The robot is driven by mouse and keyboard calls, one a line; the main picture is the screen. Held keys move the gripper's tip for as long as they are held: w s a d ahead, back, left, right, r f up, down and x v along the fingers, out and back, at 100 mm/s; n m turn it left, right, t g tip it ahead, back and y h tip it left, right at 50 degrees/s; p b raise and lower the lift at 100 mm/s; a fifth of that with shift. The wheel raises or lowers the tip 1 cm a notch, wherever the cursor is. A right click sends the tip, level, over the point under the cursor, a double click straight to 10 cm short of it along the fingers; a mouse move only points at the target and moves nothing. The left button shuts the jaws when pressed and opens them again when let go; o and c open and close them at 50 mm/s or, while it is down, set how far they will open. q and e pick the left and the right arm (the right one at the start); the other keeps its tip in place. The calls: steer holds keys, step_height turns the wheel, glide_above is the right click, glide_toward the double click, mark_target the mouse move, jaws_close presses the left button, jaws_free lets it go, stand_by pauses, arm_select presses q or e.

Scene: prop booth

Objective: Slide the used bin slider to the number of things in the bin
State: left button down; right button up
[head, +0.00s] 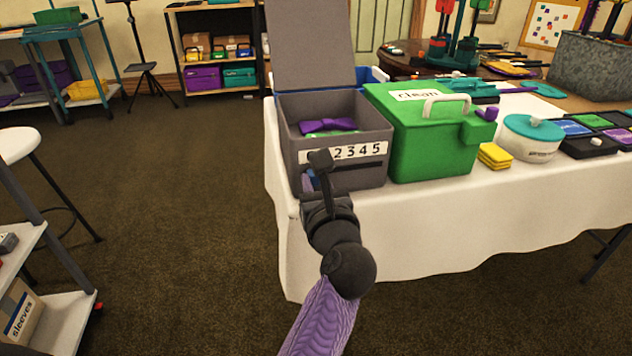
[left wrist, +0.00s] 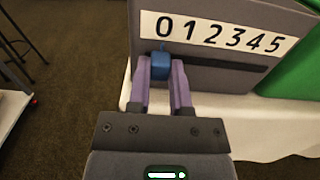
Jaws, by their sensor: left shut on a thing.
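The grey bin (head: 360,172) stands at the table's left end with its lid up. A purple bow tie (head: 328,125) and something green under it show inside; the rest of the contents is hidden. A white number strip (left wrist: 222,33) on its front runs 0 to 5. The blue slider (left wrist: 161,66) sits below the 0, at the left end of a dark slot. My left gripper (left wrist: 161,75) has its purple fingers shut on the slider, one on each side. In the head view, my left gripper (head: 316,180) covers part of the strip's left end. My right gripper is not in view.
A green box (head: 430,140) labelled "clean" stands close on the bin's right. Yellow sponges (head: 494,156) and a round white tin with a teal lid (head: 532,138) lie further right.

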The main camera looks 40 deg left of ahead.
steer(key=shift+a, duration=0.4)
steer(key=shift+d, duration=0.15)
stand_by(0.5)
